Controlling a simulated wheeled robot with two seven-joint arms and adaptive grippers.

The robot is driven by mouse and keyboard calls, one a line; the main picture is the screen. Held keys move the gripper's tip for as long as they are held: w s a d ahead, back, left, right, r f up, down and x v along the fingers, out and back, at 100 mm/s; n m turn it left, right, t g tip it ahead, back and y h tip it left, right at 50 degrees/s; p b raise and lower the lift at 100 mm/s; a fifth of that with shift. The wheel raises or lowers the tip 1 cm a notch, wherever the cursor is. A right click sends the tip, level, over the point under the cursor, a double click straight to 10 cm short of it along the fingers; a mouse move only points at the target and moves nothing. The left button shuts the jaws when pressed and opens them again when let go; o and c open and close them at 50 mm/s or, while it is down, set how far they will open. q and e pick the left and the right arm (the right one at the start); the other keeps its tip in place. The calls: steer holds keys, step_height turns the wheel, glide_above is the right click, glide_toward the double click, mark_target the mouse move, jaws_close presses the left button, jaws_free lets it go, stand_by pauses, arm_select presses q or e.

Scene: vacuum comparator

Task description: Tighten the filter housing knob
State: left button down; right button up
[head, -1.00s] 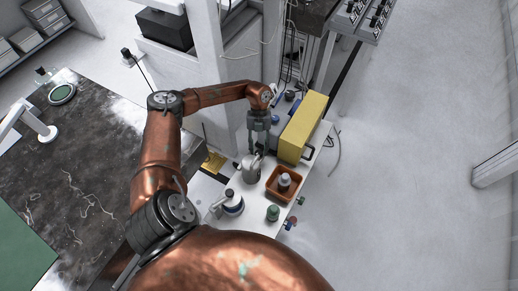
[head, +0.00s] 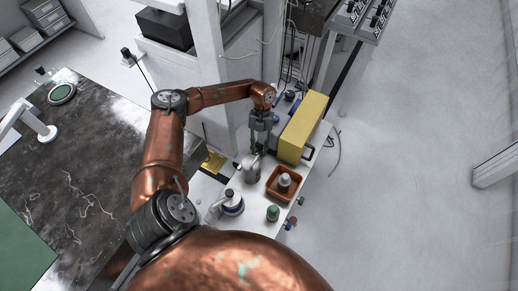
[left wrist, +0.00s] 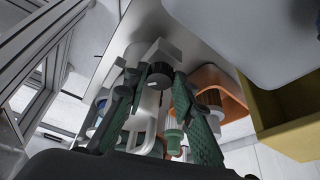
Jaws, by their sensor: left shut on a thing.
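The filter housing (head: 249,169) is a grey metal body on the white bench top, just below my left gripper in the head view. My left gripper (head: 260,149) points down at it from above. In the left wrist view a dark round knob (left wrist: 160,73) sits between the tips of the green-padded fingers. The left gripper (left wrist: 157,80) is shut on this knob. In the head view the fingers and the housing overlap, and the knob is mostly hidden. My right gripper is in neither view.
A yellow box (head: 302,128) stands close right of the gripper. An orange tray (head: 272,194) holding a grey-white container (head: 284,182) is beside the housing. A white column (head: 211,70) rises behind.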

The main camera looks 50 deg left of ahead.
arm_select(q)
steer(key=shift+w+d+m+g+y, duration=0.1)
steer(key=shift+m+g+y, duration=0.2)
steer(key=shift+m, duration=0.5)
steer(key=shift+d+m+y, duration=0.1)
steer(key=shift+m+y, duration=0.2)
steer(key=shift+m, duration=0.6)
steer(key=m+y, duration=0.1)
steer(key=m, duration=0.1)
steer(key=shift+d+m+g, duration=0.1)
steer(key=shift+m+g, duration=0.2)
steer(key=shift+m, duration=0.1)
steer(key=shift+d+m+y, duration=0.1)
steer(key=shift+m+y, duration=0.4)
steer(key=shift+m, duration=0.6)
steer(key=shift+m+p, duration=0.35)
steer(key=shift+m, duration=0.15)
steer(key=shift+m+y, duration=0.3)
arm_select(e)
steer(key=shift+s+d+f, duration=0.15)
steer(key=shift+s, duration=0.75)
